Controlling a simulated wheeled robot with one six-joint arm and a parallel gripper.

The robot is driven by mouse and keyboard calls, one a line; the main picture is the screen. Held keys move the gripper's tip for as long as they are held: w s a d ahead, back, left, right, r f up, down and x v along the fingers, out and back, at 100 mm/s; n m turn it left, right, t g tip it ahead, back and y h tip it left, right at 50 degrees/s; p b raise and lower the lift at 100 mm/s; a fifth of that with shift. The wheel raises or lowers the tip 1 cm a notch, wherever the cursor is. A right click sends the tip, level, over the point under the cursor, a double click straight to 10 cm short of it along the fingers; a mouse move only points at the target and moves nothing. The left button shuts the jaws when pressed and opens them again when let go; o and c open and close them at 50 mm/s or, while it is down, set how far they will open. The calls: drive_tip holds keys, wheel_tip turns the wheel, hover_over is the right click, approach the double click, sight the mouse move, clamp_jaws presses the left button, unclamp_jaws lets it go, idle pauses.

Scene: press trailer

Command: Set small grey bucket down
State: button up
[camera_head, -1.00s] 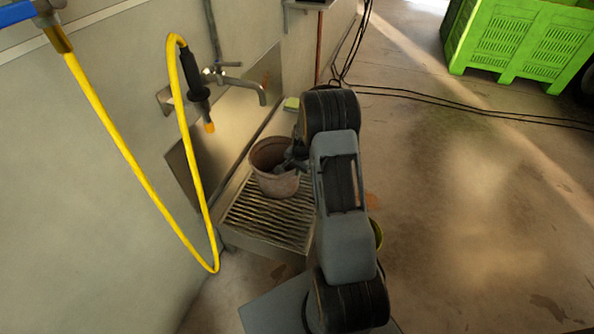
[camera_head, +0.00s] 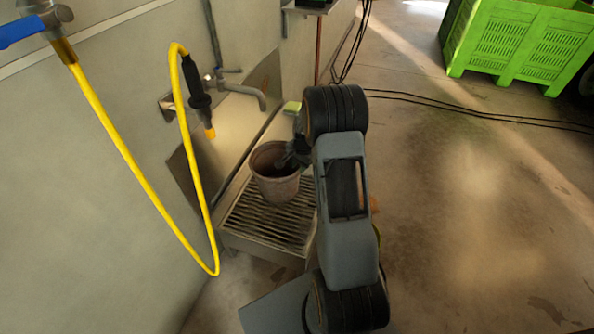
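The small grey bucket (camera_head: 277,186) is a brownish-grey, round, open-topped vessel. It looks upright, over the slatted grate of the sink (camera_head: 262,226) below the tap; whether its base touches the slats I cannot tell. My gripper (camera_head: 290,158) is at the bucket's right rim, with its dark fingers reaching over the rim into the opening. The fingertips are small and partly hidden by the bucket and my arm, so their grip on the rim is unclear.
A metal tap (camera_head: 240,90) sticks out from the wall above the sink. A yellow hose (camera_head: 127,165) hangs in a loop at the left. A green crate (camera_head: 515,45) stands at the back right. Black cables (camera_head: 480,115) cross the otherwise open floor.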

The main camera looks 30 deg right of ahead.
drive_tip(key=s+a+r+n+p, duration=0.1)
drive_tip(key=s+a+r+n, duration=0.25)
drive_tip(key=r, duration=0.55)
drive_tip(key=s+a+r+n, duration=0.2)
drive_tip(key=s+a+r, duration=0.25)
drive_tip(key=r, duration=0.35)
drive_tip(key=s+a+r+n, duration=0.2)
drive_tip(key=s+a+n, duration=0.1)
drive_tip(key=s, duration=0.4)
drive_tip(key=s+a+r+n+t, duration=0.1)
drive_tip(key=s+a+r+n, duration=0.1)
drive_tip(key=s+a+n, duration=0.2)
drive_tip(key=s, duration=0.2)
drive_tip(key=shift+s+a+r+t+h, duration=0.3)
drive_tip(key=shift+s+a+r+h, duration=0.05)
drive_tip(key=shift+s+r+h, duration=0.05)
drive_tip(key=shift+r, duration=0.1)
